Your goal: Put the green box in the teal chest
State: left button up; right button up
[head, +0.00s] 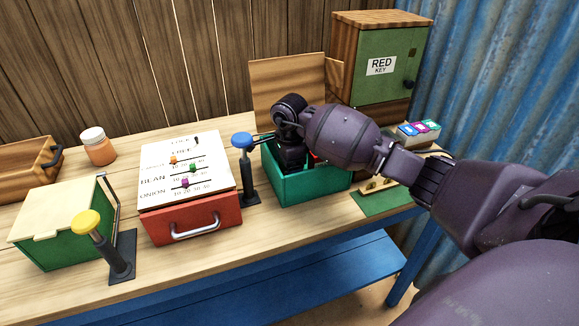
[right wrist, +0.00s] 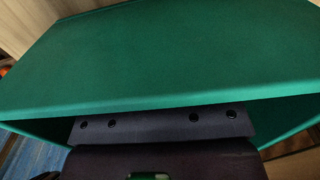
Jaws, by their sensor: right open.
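The teal chest (head: 308,190) stands open on the table, its wooden lid (head: 287,85) raised behind it. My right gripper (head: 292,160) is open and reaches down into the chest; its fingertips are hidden. In the right wrist view the chest's teal wall (right wrist: 165,55) fills the top, beyond my dark gripper (right wrist: 165,125). A small green patch shows in a slot of the gripper there; I cannot tell what it is. No small green box is clearly visible. A larger green container (head: 62,240) with a cream lid stands at the left. My left gripper is not in view.
A red drawer unit (head: 195,222) with a sloped slider board stands left of the chest, with a blue-knobbed lever (head: 242,142) between them. A yellow-knobbed lever (head: 88,222), an orange jar (head: 98,148), a wooden cabinet (head: 385,65) and a tray of coloured packs (head: 418,130) surround it.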

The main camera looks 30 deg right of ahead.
jog(key=shift+r, duration=0.1)
notch_tip(320, 180, up, 12)
jog(key=shift+r+p, duration=0.1)
jog(key=shift+p, duration=0.4)
jog(key=shift+s, duration=0.1)
dwell(0.5)
